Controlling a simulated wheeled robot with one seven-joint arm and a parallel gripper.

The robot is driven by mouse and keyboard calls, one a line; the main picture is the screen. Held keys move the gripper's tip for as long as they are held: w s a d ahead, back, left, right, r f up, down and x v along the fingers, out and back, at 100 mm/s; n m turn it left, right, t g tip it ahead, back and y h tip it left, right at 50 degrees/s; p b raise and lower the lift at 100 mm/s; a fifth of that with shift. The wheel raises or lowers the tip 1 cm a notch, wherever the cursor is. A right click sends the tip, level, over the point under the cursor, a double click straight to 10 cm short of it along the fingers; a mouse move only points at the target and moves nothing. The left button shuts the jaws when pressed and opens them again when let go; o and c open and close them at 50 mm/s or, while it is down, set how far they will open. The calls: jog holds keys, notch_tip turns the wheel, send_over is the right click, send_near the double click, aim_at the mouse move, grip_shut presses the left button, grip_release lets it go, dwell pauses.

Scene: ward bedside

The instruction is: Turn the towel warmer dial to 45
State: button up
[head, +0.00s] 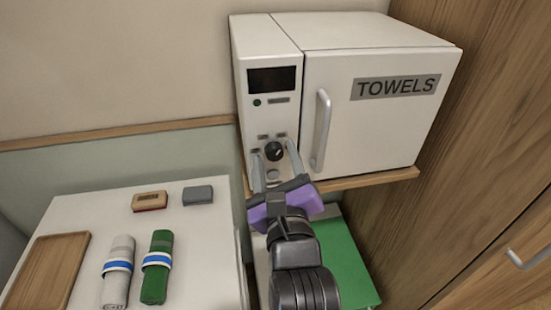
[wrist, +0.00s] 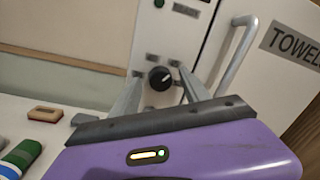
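The towel warmer (head: 365,130) is a white box with "TOWELS" on its door. Its round black dial (head: 274,151) is low on the left control panel and has a light pointer mark; it also shows in the wrist view (wrist: 160,78). The dark display (head: 272,80) sits above it, with no readable number. My gripper (head: 273,149) is open in front of the panel. In the wrist view, its two grey fingers show left and right of the dial with gaps on both sides. I cannot tell how far the fingertips are from the panel.
The vertical door handle (head: 321,130) is right of my gripper. The warmer stands on a wooden shelf (head: 370,181). At left, a white table (head: 90,205) holds rolled towels (head: 157,270), a wooden tray (head: 45,270) and two small blocks. A wooden cabinet (head: 480,150) stands at right.

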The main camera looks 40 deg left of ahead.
jog(key=b+v, duration=0.2)
jog(key=v, duration=0.5)
jog(key=shift+s+d+b, duration=0.25)
jog(key=shift+d+b, duration=0.05)
dwell(0.4)
